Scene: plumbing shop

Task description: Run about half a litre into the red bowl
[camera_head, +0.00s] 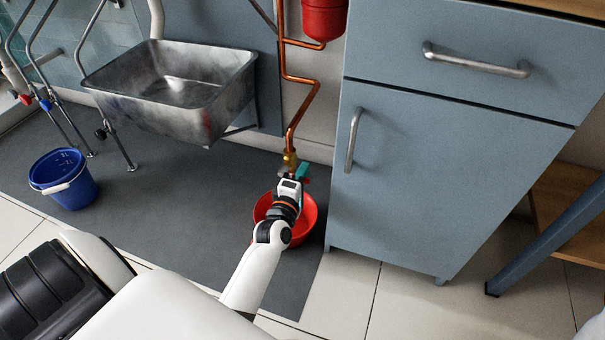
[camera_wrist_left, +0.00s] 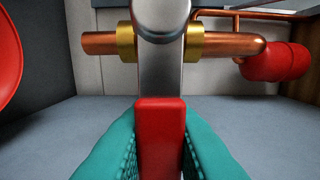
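The red bowl (camera_head: 311,214) stands on the floor under the copper pipe, partly hidden by my left arm. Its red side also shows at the left edge of the left wrist view (camera_wrist_left: 9,55). A brass-fitted valve (camera_head: 290,158) ends the pipe above the bowl. My left gripper (camera_head: 303,172) is at this valve. In the left wrist view its teal fingers (camera_wrist_left: 160,150) lie on both sides of the red valve handle (camera_wrist_left: 160,125) and appear closed on it. The pipe outlet (camera_wrist_left: 90,43) points towards the bowl, with no water visible. The bowl's inside is mostly hidden. My right gripper is out of view.
A metal sink (camera_head: 180,90) hangs at the back left, and a blue bucket (camera_head: 66,180) stands on the dark mat. A grey-blue cabinet (camera_head: 440,180) stands close to the right of the bowl. A red vessel (camera_head: 325,18) is higher on the pipe. Floor in front is clear.

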